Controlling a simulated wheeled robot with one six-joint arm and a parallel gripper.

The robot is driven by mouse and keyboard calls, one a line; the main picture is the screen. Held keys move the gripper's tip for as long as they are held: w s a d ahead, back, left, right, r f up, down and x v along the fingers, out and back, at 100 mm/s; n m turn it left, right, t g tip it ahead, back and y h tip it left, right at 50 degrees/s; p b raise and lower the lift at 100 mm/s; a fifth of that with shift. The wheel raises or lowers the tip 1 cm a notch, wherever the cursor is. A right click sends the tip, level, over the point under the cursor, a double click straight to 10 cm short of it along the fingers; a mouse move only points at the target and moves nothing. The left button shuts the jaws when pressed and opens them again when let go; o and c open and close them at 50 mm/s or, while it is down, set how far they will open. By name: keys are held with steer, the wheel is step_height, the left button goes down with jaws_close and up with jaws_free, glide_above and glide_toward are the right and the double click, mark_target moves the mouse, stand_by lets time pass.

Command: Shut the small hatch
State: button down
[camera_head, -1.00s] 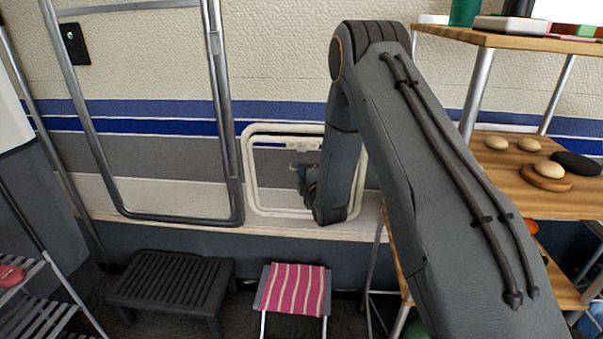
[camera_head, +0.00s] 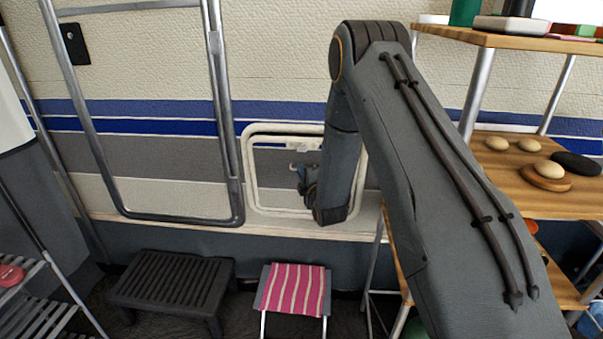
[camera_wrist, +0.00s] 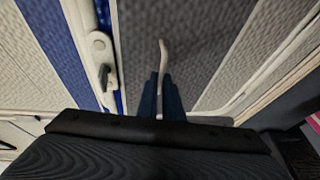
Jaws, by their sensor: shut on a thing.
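The small hatch (camera_head: 270,183) is low in the striped wall in the head view, with a rounded white frame. My forearm covers its right part. Its panel is grey and lies close to the frame; I cannot tell whether a gap remains. My gripper (camera_wrist: 160,95) is in front of the panel and shut on a thin pale handle (camera_wrist: 164,56), whose curved end sticks out past the fingers. My gripper also shows, partly hidden, in the head view (camera_head: 303,178). A white latch with a dark lever (camera_wrist: 101,60) sits on the frame side in the wrist view.
A wooden shelf (camera_head: 570,202) with egg-like objects stands close on the right, beside my arm. A black step stool (camera_head: 172,283) and a striped folding stool (camera_head: 296,290) stand below the hatch. A tall metal frame (camera_head: 231,150) is just left of it.

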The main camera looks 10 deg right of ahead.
mark_target(301, 162)
steer(key=w, duration=0.2)
steer(key=w+d+r+b, duration=0.1)
stand_by(0.4)
steer(key=c, duration=2)
jaws_free()
steer(key=shift+d, duration=0.1)
steer(key=shift+o, duration=0.4)
steer(key=shift+s+f, duration=0.1)
steer(key=s, duration=0.7)
steer(key=shift+s+d+r, duration=0.2)
steer(key=shift+s+r, duration=0.05)
steer(key=shift+r, duration=0.15)
steer(key=shift+r, duration=0.1)
